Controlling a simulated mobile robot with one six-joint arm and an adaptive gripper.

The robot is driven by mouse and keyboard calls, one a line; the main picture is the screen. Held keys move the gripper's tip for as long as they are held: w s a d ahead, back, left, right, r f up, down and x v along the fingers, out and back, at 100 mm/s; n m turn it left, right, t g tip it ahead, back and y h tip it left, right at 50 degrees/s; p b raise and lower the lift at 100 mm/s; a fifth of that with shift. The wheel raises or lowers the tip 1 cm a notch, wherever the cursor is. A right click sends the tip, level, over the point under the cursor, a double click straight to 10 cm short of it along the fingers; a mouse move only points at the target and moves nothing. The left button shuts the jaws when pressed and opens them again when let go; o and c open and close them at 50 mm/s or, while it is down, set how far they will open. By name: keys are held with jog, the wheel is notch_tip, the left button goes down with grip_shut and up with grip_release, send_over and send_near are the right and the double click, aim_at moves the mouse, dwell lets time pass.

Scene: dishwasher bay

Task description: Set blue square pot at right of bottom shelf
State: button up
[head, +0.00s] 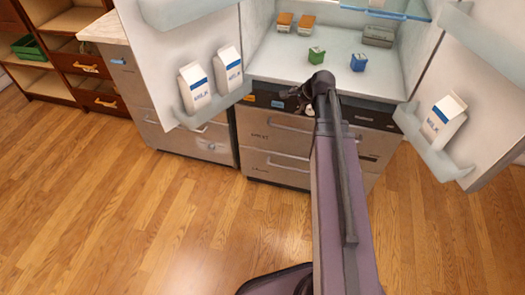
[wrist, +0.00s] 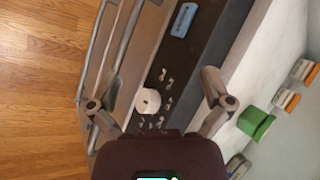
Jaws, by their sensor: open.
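The blue square pot (head: 358,62) sits on the white bottom shelf (head: 385,83) of the open fridge, right of the middle. I cannot make it out in the wrist view. A green pot (head: 316,55) stands to its left; it also shows in the wrist view (wrist: 255,122). My gripper (head: 303,98) is in front of the dark panel below the shelf, lower than the pots and left of the blue one. In the wrist view my gripper (wrist: 160,103) has its two fingers wide apart, with nothing held between them.
Two orange-and-white packs (head: 294,23) and a grey container (head: 378,36) stand further back on the shelf. A glass shelf (head: 385,11) hangs above. Open doors with milk cartons flank the opening (head: 228,69) (head: 443,115). Drawers (head: 285,135) lie below. The wooden floor is clear.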

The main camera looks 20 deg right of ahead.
jog(key=s+a+f+n+g+h, duration=0.2)
jog(key=s+a+n+g, duration=0.4)
jog(key=s+a+n, duration=1)
jog(key=shift+s+a+f+n+g+h, duration=0.3)
jog(key=shift+a+f+n+h, duration=0.1)
jog(key=shift+a+f+n, duration=0.3)
jog(key=shift+d, duration=0.15)
notch_tip(320, 180, up, 15)
jog(key=p, duration=1.5)
jog(key=shift+c, duration=0.2)
jog(key=c, duration=0.6)
jog(key=shift+o, duration=0.2)
